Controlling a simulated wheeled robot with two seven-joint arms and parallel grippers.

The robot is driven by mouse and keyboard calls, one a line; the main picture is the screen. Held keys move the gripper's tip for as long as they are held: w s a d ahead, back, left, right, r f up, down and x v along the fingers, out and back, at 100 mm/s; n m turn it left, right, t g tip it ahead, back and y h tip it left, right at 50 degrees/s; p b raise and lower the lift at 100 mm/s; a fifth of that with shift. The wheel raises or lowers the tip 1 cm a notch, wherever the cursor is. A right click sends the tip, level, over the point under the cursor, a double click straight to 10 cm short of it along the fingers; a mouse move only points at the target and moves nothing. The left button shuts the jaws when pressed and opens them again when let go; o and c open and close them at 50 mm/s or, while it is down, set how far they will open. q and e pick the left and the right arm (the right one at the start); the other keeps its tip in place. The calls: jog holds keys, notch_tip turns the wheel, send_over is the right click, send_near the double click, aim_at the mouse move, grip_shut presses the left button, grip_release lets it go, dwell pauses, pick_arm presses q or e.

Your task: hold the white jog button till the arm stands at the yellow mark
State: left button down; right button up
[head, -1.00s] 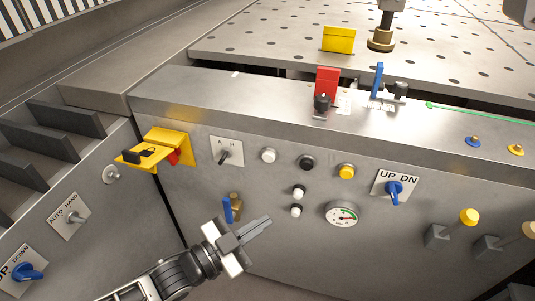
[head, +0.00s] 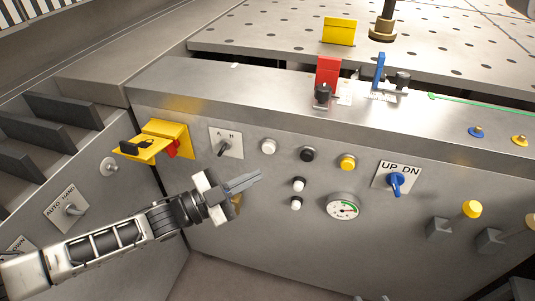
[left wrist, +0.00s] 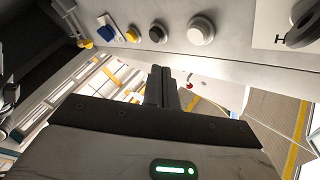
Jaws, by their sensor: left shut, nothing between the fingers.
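The white button (head: 268,146) is a round cap on the grey front panel, left of a black button (head: 307,154) and a yellow button (head: 348,162). My left gripper (head: 259,174) is shut and empty, a little below the white button and apart from it. In the left wrist view the white button (left wrist: 201,30) is above the shut fingers (left wrist: 162,72). A dark post with a brass foot (head: 383,30) stands on the bed beside a yellow block (head: 339,31); I cannot tell whether these are the arm and mark. Small grey tips at the head view's bottom edge may be my right gripper (head: 371,298).
An A/H selector (head: 225,143) and a yellow bracket (head: 160,143) sit to the left. A red block (head: 327,72) and blue lever (head: 379,72) stand on the ledge.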

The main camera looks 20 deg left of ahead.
aim_at(268, 149)
pick_arm(q)
jog(key=w+b, duration=0.2)
jog(key=w, duration=0.3)
pick_arm(e)
jog(key=shift+a+f, duration=0.2)
jog(key=shift+a, duration=0.1)
jog(key=shift+f, duration=0.1)
jog(key=shift+w+t, duration=0.2)
jog(key=shift+t, duration=0.1)
dwell(0.5)
jog(key=shift+s+f, duration=0.1)
jog(key=shift+s, duration=0.2)
dwell(0.5)
pick_arm(q)
jog(key=shift+w, duration=0.1)
jog(key=shift+w+d+b, duration=0.1)
jog(key=shift+w+b, duration=0.2)
jog(key=shift+w, duration=0.05)
pick_arm(e)
jog(key=shift+f, duration=0.15)
